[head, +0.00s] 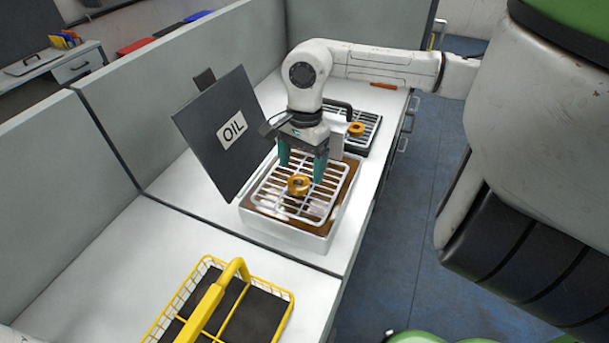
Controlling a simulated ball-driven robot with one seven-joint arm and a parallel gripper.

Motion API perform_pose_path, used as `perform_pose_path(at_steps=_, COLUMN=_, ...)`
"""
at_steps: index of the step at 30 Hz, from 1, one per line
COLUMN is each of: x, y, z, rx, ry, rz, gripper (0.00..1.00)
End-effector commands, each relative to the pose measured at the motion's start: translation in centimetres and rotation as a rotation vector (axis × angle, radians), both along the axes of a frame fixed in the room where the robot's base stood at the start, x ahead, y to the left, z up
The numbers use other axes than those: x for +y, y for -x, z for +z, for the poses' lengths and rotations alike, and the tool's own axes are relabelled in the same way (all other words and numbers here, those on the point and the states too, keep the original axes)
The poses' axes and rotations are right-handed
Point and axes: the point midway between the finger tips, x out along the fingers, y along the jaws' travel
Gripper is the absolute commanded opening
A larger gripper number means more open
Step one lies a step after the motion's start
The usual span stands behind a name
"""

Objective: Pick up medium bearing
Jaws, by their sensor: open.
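A ring-shaped, orange-brown bearing (299,184) lies on the white grate (270,193) of the white oil tank (285,234). A second similar ring (356,129) lies on another rack (371,117) farther back. Which one is the medium bearing I cannot tell by size. My gripper (302,172) has teal fingers pointing down, spread apart and empty. It is above the grate, just over and behind the nearer ring, with one finger to each side.
A dark lid marked OIL (224,130) stands open left of the tank. A yellow wire basket (289,294) with a tall handle sits in front on the white bench (165,235). Grey partitions (165,105) bound the bench. Blue floor lies to the right.

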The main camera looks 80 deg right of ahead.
Motion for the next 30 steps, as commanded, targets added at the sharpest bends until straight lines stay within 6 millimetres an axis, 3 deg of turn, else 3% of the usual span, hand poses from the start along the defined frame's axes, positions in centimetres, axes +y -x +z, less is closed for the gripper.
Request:
perform_pose_path(at_steps=9, x=0.5, y=-0.4, z=-3.4, rx=0.000, ry=-0.002, rz=-0.002, gripper=0.84)
perform_pose_path(at_steps=17, x=0.4, y=-0.4, z=-3.6, rx=0.000, ry=-0.001, rz=-0.001, gripper=0.83)
perform_pose_path(at_steps=30, x=0.5, y=-0.4, z=-3.6, rx=0.000, ry=-0.001, rz=-0.001, gripper=0.41)
